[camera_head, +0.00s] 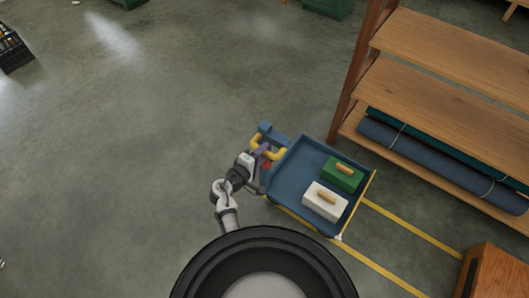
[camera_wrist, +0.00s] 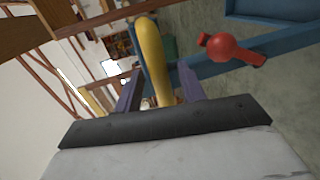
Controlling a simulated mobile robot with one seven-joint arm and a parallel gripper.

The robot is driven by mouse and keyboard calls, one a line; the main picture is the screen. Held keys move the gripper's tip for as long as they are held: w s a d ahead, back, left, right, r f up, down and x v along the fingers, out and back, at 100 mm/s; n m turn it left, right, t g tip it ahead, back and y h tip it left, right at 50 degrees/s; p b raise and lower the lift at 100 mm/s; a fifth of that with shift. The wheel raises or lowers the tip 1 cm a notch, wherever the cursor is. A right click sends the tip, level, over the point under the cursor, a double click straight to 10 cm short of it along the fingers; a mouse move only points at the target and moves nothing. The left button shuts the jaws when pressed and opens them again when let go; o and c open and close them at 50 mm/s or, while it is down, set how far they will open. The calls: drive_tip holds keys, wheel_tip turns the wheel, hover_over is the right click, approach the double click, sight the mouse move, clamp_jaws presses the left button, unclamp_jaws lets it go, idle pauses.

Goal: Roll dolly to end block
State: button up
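The dolly (camera_head: 290,181) is a blue flat tray with raised edges, in the lower middle of the head view. It carries a green box (camera_head: 342,178) and a white box (camera_head: 323,207), each with a tan handle on top. A yellow handle (camera_head: 269,152) is at its left end, beside a small red knob (camera_wrist: 230,48). My gripper (camera_head: 262,152) is at this handle. In the wrist view the yellow bar (camera_wrist: 155,60) passes between the two purple fingers (camera_wrist: 159,85), with gaps showing beside it. I cannot make out an end block.
Two yellow floor lines (camera_head: 410,228) run toward the lower right. A wooden shelf unit (camera_head: 455,50) with rolled cloth (camera_head: 430,160) stands right of the dolly. A wooden cabinet (camera_head: 495,275) is at the lower right corner.

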drive_tip(key=shift+x, duration=0.9)
drive_tip(key=shift+c, duration=0.3)
clamp_jaws()
